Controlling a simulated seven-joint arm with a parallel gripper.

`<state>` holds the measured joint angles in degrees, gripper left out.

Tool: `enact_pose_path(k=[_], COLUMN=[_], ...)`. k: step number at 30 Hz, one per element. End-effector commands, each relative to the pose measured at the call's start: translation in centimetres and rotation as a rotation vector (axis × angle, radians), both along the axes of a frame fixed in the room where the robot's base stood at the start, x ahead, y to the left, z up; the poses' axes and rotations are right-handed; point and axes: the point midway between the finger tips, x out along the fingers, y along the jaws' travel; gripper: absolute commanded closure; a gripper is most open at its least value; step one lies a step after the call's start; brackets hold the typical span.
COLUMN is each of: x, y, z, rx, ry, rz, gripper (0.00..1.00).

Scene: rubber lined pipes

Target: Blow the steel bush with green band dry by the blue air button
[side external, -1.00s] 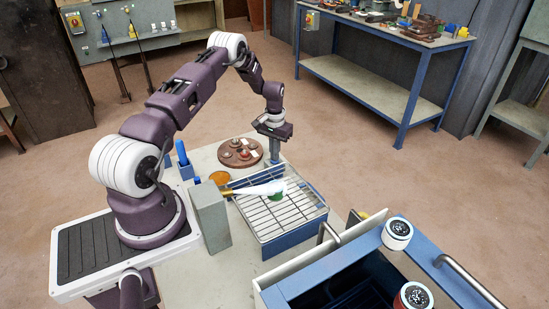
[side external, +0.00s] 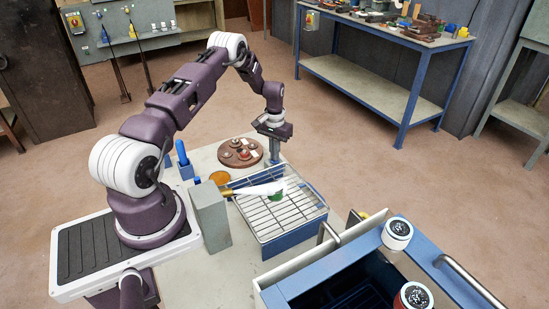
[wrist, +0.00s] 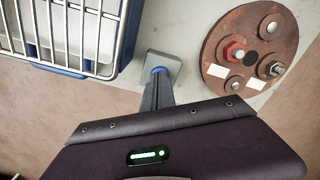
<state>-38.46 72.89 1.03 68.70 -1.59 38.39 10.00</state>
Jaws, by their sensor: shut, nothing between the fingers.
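The steel bush with green band (side external: 277,196) sits on the wire rack (side external: 300,212) in the side view, and only its green part shows clearly. A white air jet (side external: 262,188) streams from the brass nozzle (side external: 227,192) across the top of the bush and partly hides it. My gripper (side external: 274,160) is shut and empty, pointing down at the table's far edge behind the rack. In the wrist view, my fingertips (wrist: 158,75) are at the blue air button (wrist: 158,70) on its small grey box (wrist: 163,63), and they partly cover it. They appear to touch it.
A brown round plate (side external: 240,152) with bolts and fittings lies left of my gripper. A grey upright block (side external: 210,215) stands at the nozzle's rear. A blue open-topped tank (side external: 300,288) with handles and dials stands at the front right.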

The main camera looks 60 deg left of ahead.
Motion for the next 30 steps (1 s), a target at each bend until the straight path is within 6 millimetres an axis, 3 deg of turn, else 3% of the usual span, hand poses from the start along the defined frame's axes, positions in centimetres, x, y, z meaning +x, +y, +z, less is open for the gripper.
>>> enact_pose_path(k=[21,30], x=[0.0,0.0], y=[0.0,0.0], z=[6.7,7.0], rx=[0.000,-0.001], ry=[0.000,0.001], rz=[0.000,0.000], gripper=[1.00,1.00])
